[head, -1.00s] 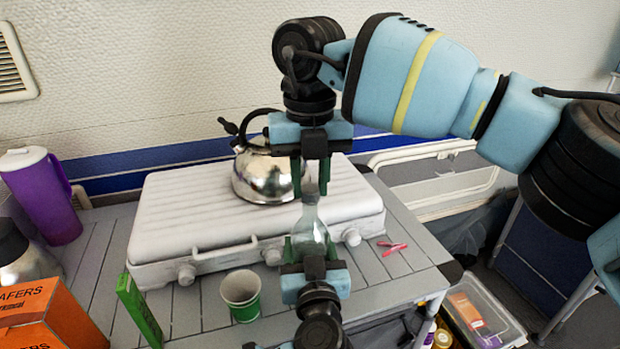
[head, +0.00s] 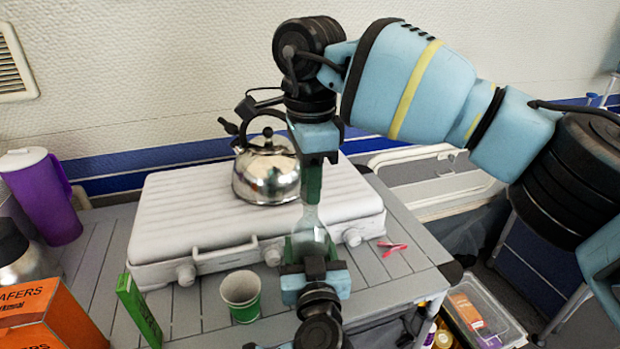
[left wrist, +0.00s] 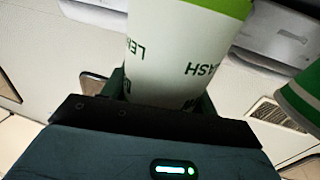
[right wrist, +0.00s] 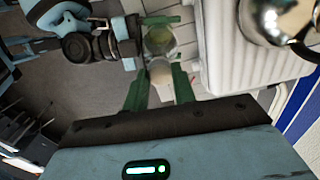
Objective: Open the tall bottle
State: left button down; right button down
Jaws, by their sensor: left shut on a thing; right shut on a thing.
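The tall bottle (head: 307,218) stands upright in front of the white case, with a clear, narrow neck in the head view. My left gripper (head: 312,252) is shut on its body from the front. The bottle's white side with green lettering fills the left wrist view (left wrist: 180,50). My right gripper (head: 312,185) points straight down over the bottle and is shut at its top. In the right wrist view a pale round top (right wrist: 160,72) shows between its green fingers. Whether the cap is apart from the neck cannot be told.
A steel kettle (head: 266,175) on the white case (head: 190,215) is close beside my right gripper. A green paper cup (head: 241,296) and a thin green box (head: 138,310) stand to the left. A small red item (head: 392,248) lies to the right.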

jog(key=n, duration=1.4)
jog(key=shift+s, duration=0.1)
jog(key=shift+r, duration=0.25)
jog(key=shift+r, duration=0.75)
jog(key=shift+r, duration=0.15)
jog(key=shift+r, duration=2)
